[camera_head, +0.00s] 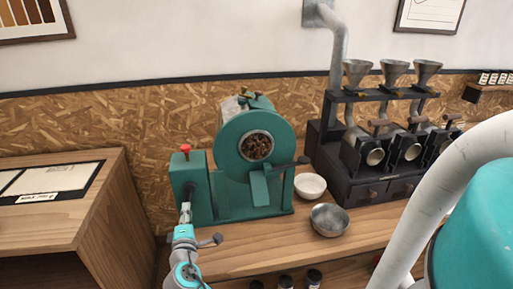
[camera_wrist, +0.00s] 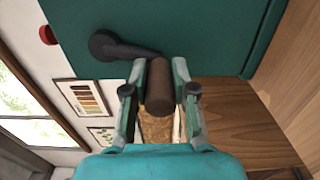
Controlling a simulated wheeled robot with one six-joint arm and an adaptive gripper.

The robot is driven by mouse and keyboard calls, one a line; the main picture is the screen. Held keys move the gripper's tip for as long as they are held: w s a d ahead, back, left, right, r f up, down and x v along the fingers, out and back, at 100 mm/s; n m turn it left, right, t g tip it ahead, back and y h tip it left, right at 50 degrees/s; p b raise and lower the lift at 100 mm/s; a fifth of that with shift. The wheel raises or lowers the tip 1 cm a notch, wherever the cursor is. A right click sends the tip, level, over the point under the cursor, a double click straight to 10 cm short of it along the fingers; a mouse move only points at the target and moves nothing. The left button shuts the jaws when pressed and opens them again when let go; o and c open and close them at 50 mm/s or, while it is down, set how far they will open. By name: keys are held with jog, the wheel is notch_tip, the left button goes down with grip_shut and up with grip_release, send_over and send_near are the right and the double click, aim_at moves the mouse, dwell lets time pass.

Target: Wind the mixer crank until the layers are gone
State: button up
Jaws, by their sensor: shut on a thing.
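The green mixer (camera_head: 233,196) stands on the wooden counter, with a round drum and a small round window (camera_head: 256,146). Brown beans show behind the window; whether they lie in layers is too small to tell. The dark crank (camera_wrist: 120,48) is on the mixer's left-hand box; its arm runs from a round hub to a brown cylindrical handle (camera_wrist: 159,88). My gripper (camera_wrist: 160,70) is shut on this handle, one finger on each side. In the head view my gripper (camera_head: 185,212) is low in front of the box and covers most of the crank.
A red knob (camera_head: 185,148) tops the box. A white bowl (camera_head: 310,186) and a metal bowl (camera_head: 329,219) stand right of the mixer. A dark machine with several funnels (camera_head: 395,72) is farther right. A wooden cabinet (camera_head: 105,215) is at left.

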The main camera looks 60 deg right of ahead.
jog(key=shift+s+d+f, duration=0.15)
jog(key=shift+s+d, duration=0.4)
jog(key=shift+s, duration=0.25)
jog(key=shift+s+d, duration=0.15)
jog(key=o, duration=1.2)
jog(key=shift+v, duration=4.5)
